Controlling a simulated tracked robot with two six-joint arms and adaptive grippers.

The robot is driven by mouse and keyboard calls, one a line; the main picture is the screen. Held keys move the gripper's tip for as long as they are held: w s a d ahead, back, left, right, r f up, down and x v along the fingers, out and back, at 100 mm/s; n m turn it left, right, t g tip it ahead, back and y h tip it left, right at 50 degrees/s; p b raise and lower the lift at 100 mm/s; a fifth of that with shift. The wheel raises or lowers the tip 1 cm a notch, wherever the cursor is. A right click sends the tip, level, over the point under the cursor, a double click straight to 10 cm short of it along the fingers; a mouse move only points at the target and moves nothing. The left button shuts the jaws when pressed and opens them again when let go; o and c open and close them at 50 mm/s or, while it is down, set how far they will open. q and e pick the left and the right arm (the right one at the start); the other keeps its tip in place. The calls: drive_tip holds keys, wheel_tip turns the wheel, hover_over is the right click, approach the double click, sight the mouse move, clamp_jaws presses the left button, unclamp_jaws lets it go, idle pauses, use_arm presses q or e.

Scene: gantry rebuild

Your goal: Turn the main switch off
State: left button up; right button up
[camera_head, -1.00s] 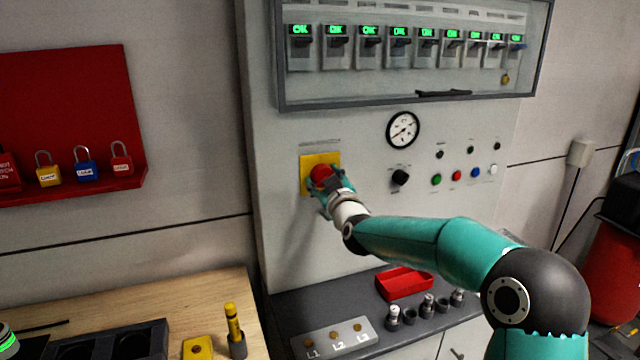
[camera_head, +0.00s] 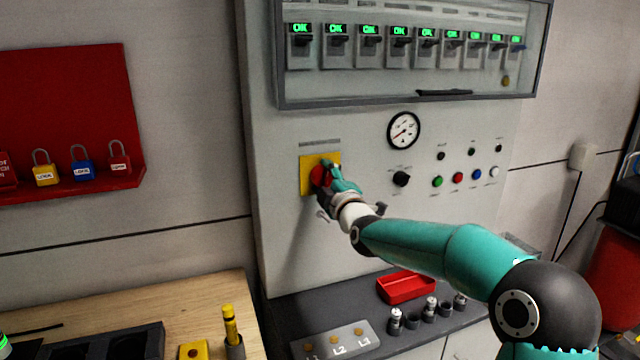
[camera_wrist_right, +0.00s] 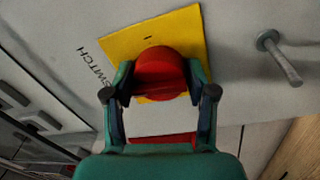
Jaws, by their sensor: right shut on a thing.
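The main switch is a red rotary knob (camera_head: 319,177) on a yellow square plate (camera_head: 306,163), at the middle left of the grey cabinet's front. My right gripper (camera_head: 331,175) is at the knob, its teal fingers on either side of it. In the right wrist view, the red knob (camera_wrist_right: 160,72) sits between the two fingers of my right gripper (camera_wrist_right: 160,84), which is shut on it. The yellow plate (camera_wrist_right: 122,50) shows behind, tilted in that view, with the word SWITCH beside it. My fingers hide part of the knob, and its exact setting cannot be read.
Above, a framed row of breakers (camera_head: 400,42) shows green OK displays. A gauge (camera_head: 403,130), a black selector (camera_head: 401,179) and coloured buttons (camera_head: 457,178) are to the right. Below is a shelf with a red tray (camera_head: 405,287). Padlocks (camera_head: 82,168) hang on a red board at left.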

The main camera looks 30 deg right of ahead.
drive_tip(key=shift+a+n, duration=0.15)
drive_tip(key=shift+n, duration=0.55)
drive_tip(key=shift+f, duration=0.1)
drive_tip(key=o, duration=1.1)
drive_tip(key=shift+w, duration=0.2)
drive_tip(key=shift+o, duration=0.2)
drive_tip(key=shift+s, duration=0.1)
drive_tip(key=shift+s, duration=0.15)
